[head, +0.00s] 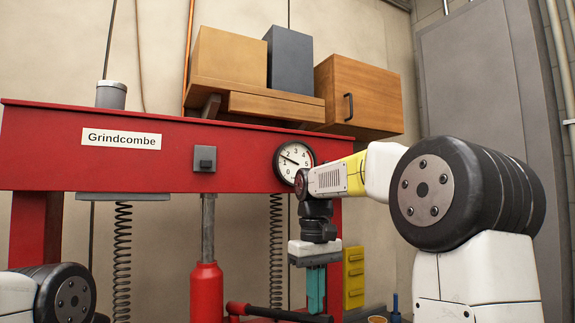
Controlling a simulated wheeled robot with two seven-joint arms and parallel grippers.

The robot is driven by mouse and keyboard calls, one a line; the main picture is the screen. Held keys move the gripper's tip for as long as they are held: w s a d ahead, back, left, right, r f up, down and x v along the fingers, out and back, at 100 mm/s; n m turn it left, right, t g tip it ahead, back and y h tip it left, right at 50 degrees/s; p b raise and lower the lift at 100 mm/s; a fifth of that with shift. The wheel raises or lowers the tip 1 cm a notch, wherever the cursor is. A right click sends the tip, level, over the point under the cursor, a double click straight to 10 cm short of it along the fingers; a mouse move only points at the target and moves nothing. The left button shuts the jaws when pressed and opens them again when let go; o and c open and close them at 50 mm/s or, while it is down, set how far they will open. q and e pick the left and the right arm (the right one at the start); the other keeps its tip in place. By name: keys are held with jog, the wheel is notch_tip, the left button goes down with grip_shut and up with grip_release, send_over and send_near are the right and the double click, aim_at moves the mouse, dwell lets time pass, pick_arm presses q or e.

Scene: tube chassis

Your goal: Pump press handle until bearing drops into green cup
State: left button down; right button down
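The red press (150,146) carries a "Grindcombe" plate and a round dial gauge (293,160). Its red jack cylinder (207,290) stands below a grey rod. The press handle (290,315), dark with a red part near the jack, runs right along the bottom edge. My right gripper (316,308) points down with its teal fingers close together at the handle's right end. Whether they grip it or only stand beside it is unclear. The bearing and the green cup are not visible. My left arm shows only a joint at bottom left; its gripper is out of frame.
Two coil springs (122,262) (277,250) hang beside the jack. A shelf (260,103) with boxes and a wooden cabinet (362,94) is above the beam. A yellow rack (353,273) and a blue-handled item (395,308) are right of the gripper. A grey locker (480,90) stands at right.

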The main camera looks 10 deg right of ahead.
jog(key=shift+f, duration=3.9)
notch_tip(320, 180, up, 11)
jog(key=shift+r, duration=0.1)
notch_tip(320, 180, up, 5)
jog(key=shift+f, duration=0.1)
jog(key=s+f+m+t+y, duration=0.2)
jog(key=s+f+t, duration=0.4)
jog(key=s+f, duration=1)
jog(key=shift+s+a+f+m, duration=0.15)
jog(key=shift+s+f+m, duration=0.1)
jog(key=shift+s+m, duration=0.55)
